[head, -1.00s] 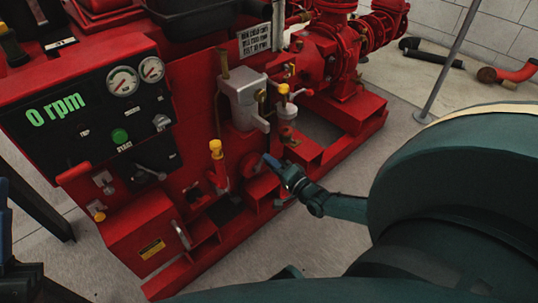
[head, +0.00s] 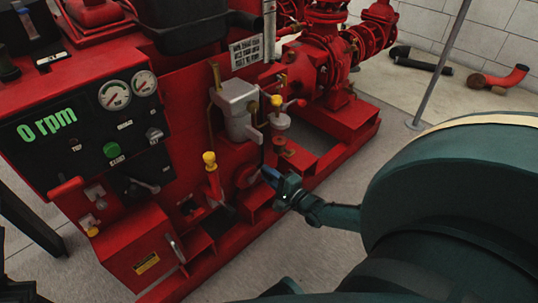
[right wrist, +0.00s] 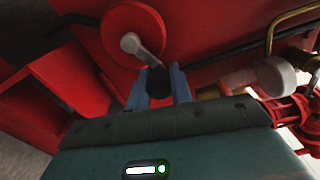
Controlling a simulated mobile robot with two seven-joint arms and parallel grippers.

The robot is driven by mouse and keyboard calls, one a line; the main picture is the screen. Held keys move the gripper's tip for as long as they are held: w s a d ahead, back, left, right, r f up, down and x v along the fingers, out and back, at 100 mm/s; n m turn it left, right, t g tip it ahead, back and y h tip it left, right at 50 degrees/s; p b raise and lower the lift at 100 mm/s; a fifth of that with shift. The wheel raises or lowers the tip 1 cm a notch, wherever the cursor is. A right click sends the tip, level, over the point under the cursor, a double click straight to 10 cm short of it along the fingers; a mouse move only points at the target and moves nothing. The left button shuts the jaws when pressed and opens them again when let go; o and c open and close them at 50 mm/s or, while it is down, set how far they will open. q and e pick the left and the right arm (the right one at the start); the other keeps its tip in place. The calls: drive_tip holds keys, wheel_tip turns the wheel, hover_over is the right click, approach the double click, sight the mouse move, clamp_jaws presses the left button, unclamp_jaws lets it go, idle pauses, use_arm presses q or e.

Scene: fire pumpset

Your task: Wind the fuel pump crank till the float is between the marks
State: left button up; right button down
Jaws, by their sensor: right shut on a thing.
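The fuel pump crank is a red round disc (right wrist: 133,32) with a short grey arm (right wrist: 138,47) and a dark knob (right wrist: 160,83). In the head view the disc (head: 246,175) sits low on the red engine's side. My right gripper (right wrist: 160,88) has its blue fingers on either side of the knob and is shut on it; in the head view it (head: 268,176) covers the knob. The crank arm slopes down and right from the disc's middle in the wrist view. I cannot make out the float or its marks.
A grey metal box (head: 236,115) and a yellow-topped fitting (head: 277,102) stand above the crank. A yellow-topped red lever (head: 209,165) is left of it. The control panel (head: 90,140) reads 0 rpm. The floor in front is clear.

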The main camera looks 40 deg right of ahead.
drive_tip(key=c, duration=1.3)
unclamp_jaws()
drive_tip(key=shift+o, duration=0.2)
drive_tip(key=shift+s, duration=0.2)
use_arm(q)
drive_tip(key=f+n+y+p, duration=0.1)
drive_tip(key=n+y, duration=0.1)
drive_tip(key=f+n+y+p, duration=0.3)
drive_tip(key=f+n+y, duration=0.1)
drive_tip(key=shift+w+d, duration=0.2)
drive_tip(key=shift+w, duration=0.15)
use_arm(e)
drive_tip(key=s+d, duration=0.1)
drive_tip(key=s, duration=1.1)
drive_tip(key=shift+s, duration=0.4)
